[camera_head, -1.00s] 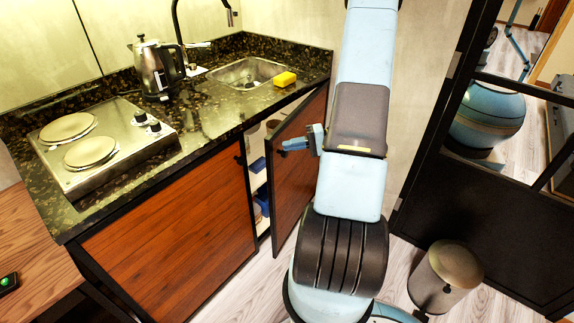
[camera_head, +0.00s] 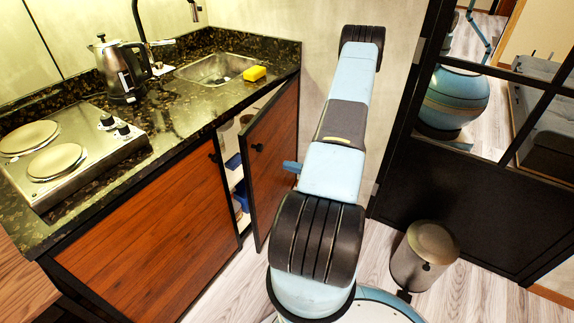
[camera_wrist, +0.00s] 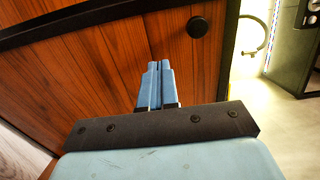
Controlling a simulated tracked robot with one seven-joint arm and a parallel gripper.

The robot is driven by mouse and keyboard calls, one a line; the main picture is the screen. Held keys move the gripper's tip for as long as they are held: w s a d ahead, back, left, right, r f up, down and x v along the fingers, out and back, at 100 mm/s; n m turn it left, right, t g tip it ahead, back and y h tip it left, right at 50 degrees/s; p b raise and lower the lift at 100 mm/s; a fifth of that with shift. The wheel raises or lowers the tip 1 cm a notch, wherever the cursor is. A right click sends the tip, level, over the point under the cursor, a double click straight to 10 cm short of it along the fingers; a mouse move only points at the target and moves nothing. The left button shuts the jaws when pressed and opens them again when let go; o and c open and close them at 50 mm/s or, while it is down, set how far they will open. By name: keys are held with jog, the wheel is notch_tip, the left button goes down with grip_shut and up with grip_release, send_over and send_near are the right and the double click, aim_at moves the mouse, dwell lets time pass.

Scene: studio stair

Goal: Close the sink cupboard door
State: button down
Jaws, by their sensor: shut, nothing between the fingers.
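The sink cupboard door (camera_head: 272,158) is brown wood with a dark edge and stands ajar below the sink, turned out from the cabinet. Blue items and pale shelves show in the gap. Its round dark knob (camera_head: 257,147) also shows in the wrist view (camera_wrist: 197,27). My gripper (camera_wrist: 154,72) is shut and empty in front of the door's wood face, below the knob in the wrist view. Whether its fingertips touch the door I cannot tell. In the head view only a bit of the blue gripper (camera_head: 291,167) shows beside my arm, near the door's right edge.
The speckled dark counter (camera_head: 190,130) holds a kettle (camera_head: 117,72), a hob (camera_head: 75,150), the sink (camera_head: 215,68) and a yellow sponge (camera_head: 255,73). A closed cupboard door (camera_head: 150,255) is to the left. A metal bin (camera_head: 423,255) stands on the floor at right.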

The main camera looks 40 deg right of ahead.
aim_at(255, 156)
jog(key=x, duration=1.1)
jog(key=shift+w+a, duration=0.2)
jog(key=shift+w, duration=0.15)
